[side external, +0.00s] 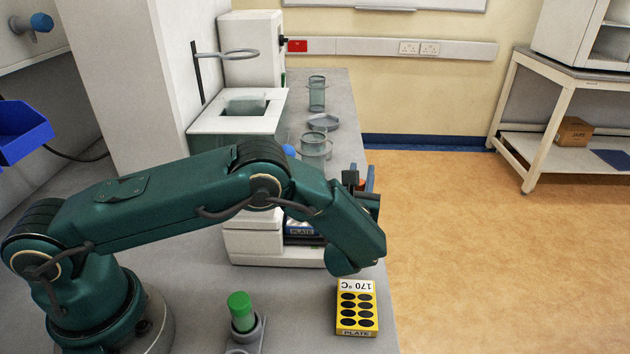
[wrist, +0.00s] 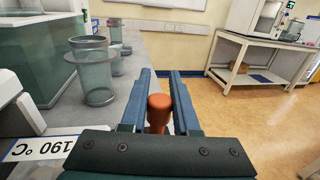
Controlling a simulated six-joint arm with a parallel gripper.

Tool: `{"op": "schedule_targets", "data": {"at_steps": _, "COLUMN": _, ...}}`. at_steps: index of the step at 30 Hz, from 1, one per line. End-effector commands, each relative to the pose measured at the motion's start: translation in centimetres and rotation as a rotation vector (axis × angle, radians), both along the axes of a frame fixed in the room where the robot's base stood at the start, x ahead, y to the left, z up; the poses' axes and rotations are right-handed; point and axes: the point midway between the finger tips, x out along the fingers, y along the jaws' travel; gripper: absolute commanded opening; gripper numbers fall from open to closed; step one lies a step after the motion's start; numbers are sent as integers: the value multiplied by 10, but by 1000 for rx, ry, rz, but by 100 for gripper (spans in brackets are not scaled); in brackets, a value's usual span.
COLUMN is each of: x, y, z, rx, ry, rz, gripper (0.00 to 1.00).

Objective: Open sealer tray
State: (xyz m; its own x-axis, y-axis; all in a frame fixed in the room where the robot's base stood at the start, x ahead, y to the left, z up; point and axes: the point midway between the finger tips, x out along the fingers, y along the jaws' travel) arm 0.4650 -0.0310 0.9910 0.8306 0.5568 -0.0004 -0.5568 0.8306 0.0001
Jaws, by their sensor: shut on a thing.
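The sealer (side external: 254,241) is a white machine on the bench, partly hidden behind my arm in the side view. I cannot tell how far out the tray is, because my arm covers much of that side. My gripper (wrist: 160,85) is shut on an orange-brown knob (wrist: 158,113), which stands between its two blue fingers in the wrist view. In the side view my gripper (side external: 364,181) is at the bench's right edge, with a bit of orange between the fingers.
A yellow plate block marked 170 °C (side external: 356,308) lies at the front bench edge. A green-capped tube (side external: 241,312) stands in a grey holder. Glass beakers (side external: 314,148) stand behind the sealer. Open floor lies right of the bench.

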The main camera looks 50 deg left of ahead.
Motion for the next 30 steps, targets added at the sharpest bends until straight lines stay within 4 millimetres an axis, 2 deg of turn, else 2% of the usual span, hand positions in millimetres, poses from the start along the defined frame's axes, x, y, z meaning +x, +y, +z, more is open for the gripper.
{"op": "schedule_targets", "data": {"at_steps": 15, "x": 24, "y": -25, "z": 0, "rx": 0, "ry": -1, "rz": -2, "gripper": 0}}
{"op": "schedule_targets", "data": {"at_steps": 27, "x": 26, "y": -27, "z": 0, "rx": 0, "ry": 1, "rz": -4, "gripper": 0}}
{"op": "schedule_targets", "data": {"at_steps": 28, "x": 26, "y": -27, "z": 0, "rx": 0, "ry": 1, "rz": -4, "gripper": 41}}
{"op": "schedule_targets", "data": {"at_steps": 29, "x": 26, "y": -27, "z": 0, "rx": 0, "ry": 1, "rz": -3, "gripper": 52}}
{"op": "schedule_targets", "data": {"at_steps": 30, "x": 26, "y": -27, "z": 0, "rx": -1, "ry": 1, "rz": -3, "gripper": 60}}
